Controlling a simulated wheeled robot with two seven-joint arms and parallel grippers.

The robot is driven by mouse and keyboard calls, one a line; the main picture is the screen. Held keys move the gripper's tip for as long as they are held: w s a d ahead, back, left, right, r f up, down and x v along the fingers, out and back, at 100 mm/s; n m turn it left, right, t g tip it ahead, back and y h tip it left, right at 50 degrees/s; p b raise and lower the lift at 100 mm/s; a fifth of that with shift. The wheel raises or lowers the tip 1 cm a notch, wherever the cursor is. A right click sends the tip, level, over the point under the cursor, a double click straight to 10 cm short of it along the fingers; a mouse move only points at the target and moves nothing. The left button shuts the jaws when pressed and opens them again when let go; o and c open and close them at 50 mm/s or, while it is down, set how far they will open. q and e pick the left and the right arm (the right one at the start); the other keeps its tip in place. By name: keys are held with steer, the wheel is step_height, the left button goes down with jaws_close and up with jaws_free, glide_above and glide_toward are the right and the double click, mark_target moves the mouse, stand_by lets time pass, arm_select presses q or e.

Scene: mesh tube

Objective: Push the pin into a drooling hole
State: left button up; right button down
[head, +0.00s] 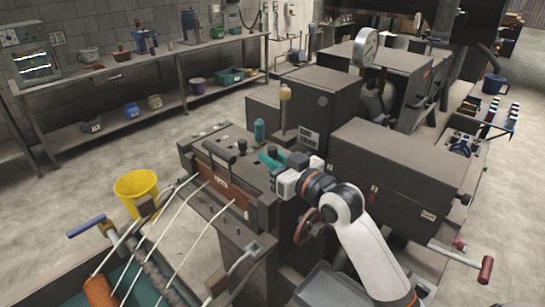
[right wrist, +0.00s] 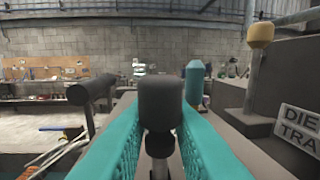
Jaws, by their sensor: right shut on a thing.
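My right gripper (head: 268,158) has teal fingers and is over the grey machine top in the head view. In the right wrist view, its fingers (right wrist: 160,140) stand on both sides of a dark grey pin (right wrist: 160,103) with a thick, rounded cylindrical head. The gripper is shut on this pin, which looks upright. In the head view I cannot clearly tell the pin from the dark parts by the fingertips. No drooling hole can be made out in either view. My left gripper is not in view.
A dark lever bar (head: 219,154) stands left of the gripper; it also shows in the wrist view (right wrist: 92,92). A teal cylinder (head: 260,130) and a yellow-knobbed post (head: 285,108) stand behind. White strands run to a brown block (head: 225,190). A yellow bucket (head: 136,190) is on the floor.

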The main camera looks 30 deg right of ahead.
steer(key=shift+f+p, duration=0.15)
steer(key=shift+p, duration=0.35)
stand_by(0.7)
steer(key=c, duration=1.2)
jaws_free()
steer(key=shift+c, duration=0.2)
steer(key=shift+s+f, duration=0.1)
steer(key=shift+s, duration=0.35)
steer(key=b+v, duration=0.3)
steer(key=v, duration=0.7)
steer(key=shift+s+d+b, duration=0.2)
steer(key=shift+b, duration=0.2)
steer(key=shift+s+r, duration=0.25)
steer(key=shift+s, duration=0.05)
